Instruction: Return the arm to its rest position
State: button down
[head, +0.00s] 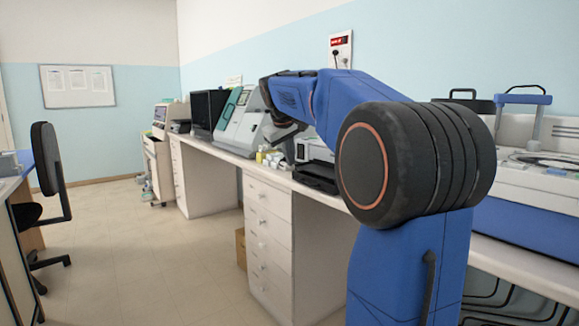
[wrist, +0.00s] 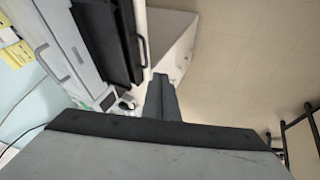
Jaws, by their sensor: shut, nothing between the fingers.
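My blue arm reaches up and over toward the bench on the left of the head view, with its black-and-orange shoulder joint large in front. My gripper shows in the wrist view (wrist: 160,80) as two grey fingers close together, shut and empty. The fingers point out over a white cabinet side and the beige floor. In the head view the arm's end is dark and small near the bench instruments, and the fingers cannot be made out clearly.
A white bench (head: 268,182) with drawers runs along the wall. It carries a grey analyser (head: 241,122), small yellow-and-white boxes (head: 269,157) and a black tray device (head: 316,177). A blue-based machine (head: 530,225) stands at right. A black chair (head: 47,165) stands left; the middle floor is clear.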

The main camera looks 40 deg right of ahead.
jog(key=shift+s+r, duration=0.1)
jog(key=shift+r, duration=0.1)
jog(key=shift+a, duration=0.1)
jog(key=s+a+f+y, duration=0.1)
jog(key=s+a+f, duration=0.4)
jog(key=s+a, duration=0.25)
jog(key=s+a+f+y, duration=0.1)
jog(key=s+a+f, duration=0.4)
jog(key=s+a, duration=0.25)
jog(key=s+a+f+y, duration=0.1)
jog(key=s+a+f, duration=0.4)
jog(key=s+f, duration=0.4)
jog(key=s+a+f+y, duration=0.2)
jog(key=s+a+f, duration=0.3)
jog(key=s+f, duration=0.5)
jog(key=shift+s+f, duration=0.15)
jog(key=shift+s, duration=0.8)
